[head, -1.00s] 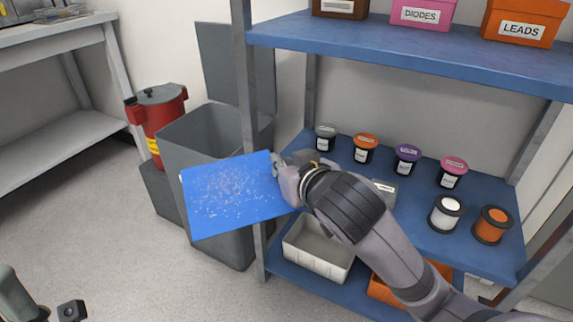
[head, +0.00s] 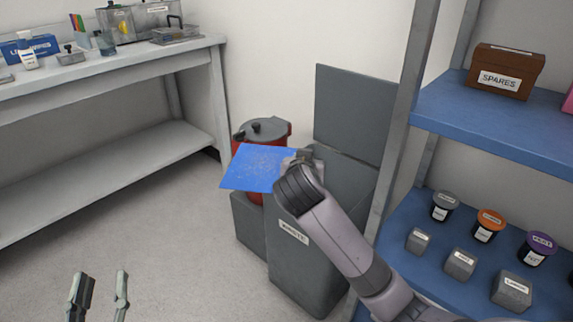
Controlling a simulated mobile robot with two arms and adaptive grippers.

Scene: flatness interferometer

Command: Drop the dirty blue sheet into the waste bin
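The blue sheet (head: 253,170), speckled with pale dirt, is held out flat to the left of my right gripper (head: 299,158). That gripper is shut on the sheet's right edge, its fingers partly hidden behind my wrist. The grey waste bin (head: 305,272), labelled WASTE, stands on the floor beneath my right forearm, its lid (head: 352,110) raised at the back. My arm hides much of the bin's opening. The sheet appears up and left of the bin, covering part of a red can. My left gripper (head: 100,290) is open and empty at the lower left.
The red can (head: 285,131) stands behind the sheet, on or behind a low grey box (head: 247,222). A workbench (head: 120,62) is at left. Floor in front is clear.

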